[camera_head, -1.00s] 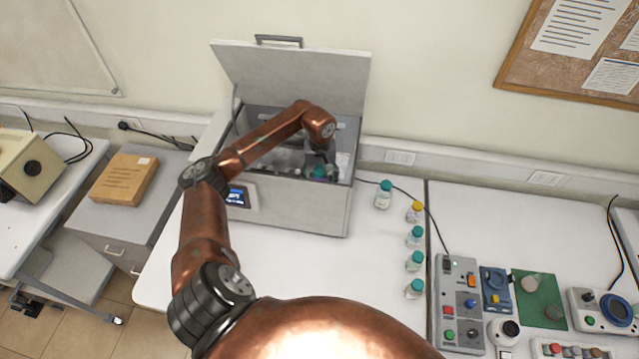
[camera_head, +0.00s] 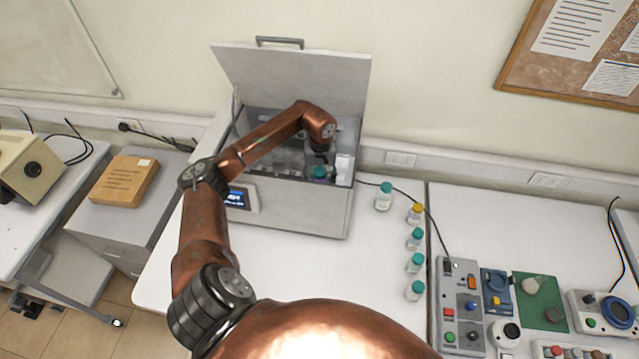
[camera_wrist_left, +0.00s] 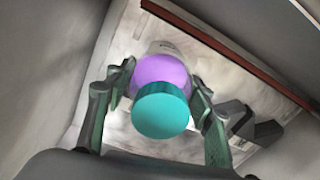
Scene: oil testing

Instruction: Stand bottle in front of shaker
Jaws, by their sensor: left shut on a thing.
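The shaker (camera_head: 290,208) is a grey box with its lid (camera_head: 295,85) raised. My left arm reaches over its front wall into the chamber. My left gripper (camera_head: 322,168) is inside, near the chamber's right end, shut on a bottle (camera_head: 318,172) with a teal cap. In the left wrist view the bottle (camera_wrist_left: 160,75) shows its teal cap and a purple part below it, between the two fingers of the gripper (camera_wrist_left: 162,78). Its lower part is hidden. My right gripper is not in view.
The white table (camera_head: 290,270) in front of the shaker is clear. To its right stand a larger teal-capped bottle (camera_head: 384,198), a yellow-capped bottle (camera_head: 415,214) and several small teal-capped bottles (camera_head: 415,262). Control boxes (camera_head: 459,300) lie farther right.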

